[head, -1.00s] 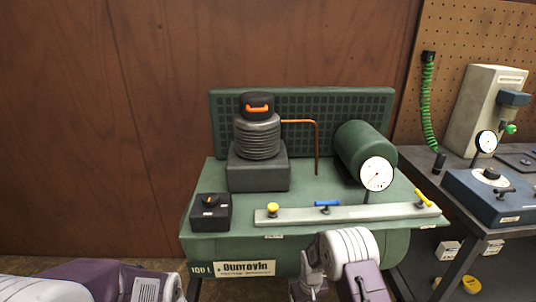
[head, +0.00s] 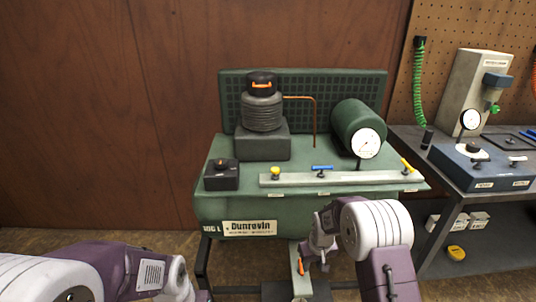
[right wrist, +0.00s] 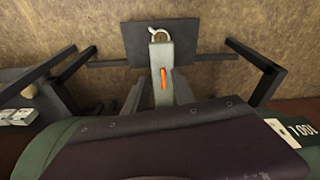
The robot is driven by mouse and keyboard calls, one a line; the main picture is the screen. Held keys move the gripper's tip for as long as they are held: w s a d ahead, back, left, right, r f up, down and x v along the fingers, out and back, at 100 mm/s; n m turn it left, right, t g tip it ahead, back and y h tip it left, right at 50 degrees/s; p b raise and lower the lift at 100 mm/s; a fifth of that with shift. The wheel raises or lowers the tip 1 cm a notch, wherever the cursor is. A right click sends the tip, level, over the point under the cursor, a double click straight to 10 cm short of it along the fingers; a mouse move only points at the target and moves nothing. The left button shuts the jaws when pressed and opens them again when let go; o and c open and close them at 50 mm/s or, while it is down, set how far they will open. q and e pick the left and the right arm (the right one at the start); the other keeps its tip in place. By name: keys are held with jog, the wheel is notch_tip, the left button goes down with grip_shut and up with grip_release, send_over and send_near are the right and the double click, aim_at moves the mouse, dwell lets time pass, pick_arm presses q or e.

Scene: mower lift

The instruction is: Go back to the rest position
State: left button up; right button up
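My right arm comes in at the lower right of the head view, with a purple and white wrist. The green compressor (head: 285,205) stands ahead with a "Dunravin" label.
A grey workbench (head: 450,200) stands to the right, with a blue instrument box (head: 480,168) and a dial gauge (head: 470,120). A yellow item (head: 456,253) lies on its lower shelf. Brown wall and bare floor lie to the left.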

jog(key=s+d+r, duration=0.2)
jog(key=s+r, duration=0.2)
jog(key=r, duration=0.4)
jog(key=s+d+r+m, duration=0.1)
jog(key=s+m, duration=0.1)
jog(key=s, duration=1.5)
notch_tip(320, 180, up, 21)
jog(key=p, duration=2.1)
jog(key=shift+s+r+m+g+p, duration=0.2)
jog(key=shift+s+m+g+p, duration=0.1)
jog(key=shift+s+g+p, duration=0.1)
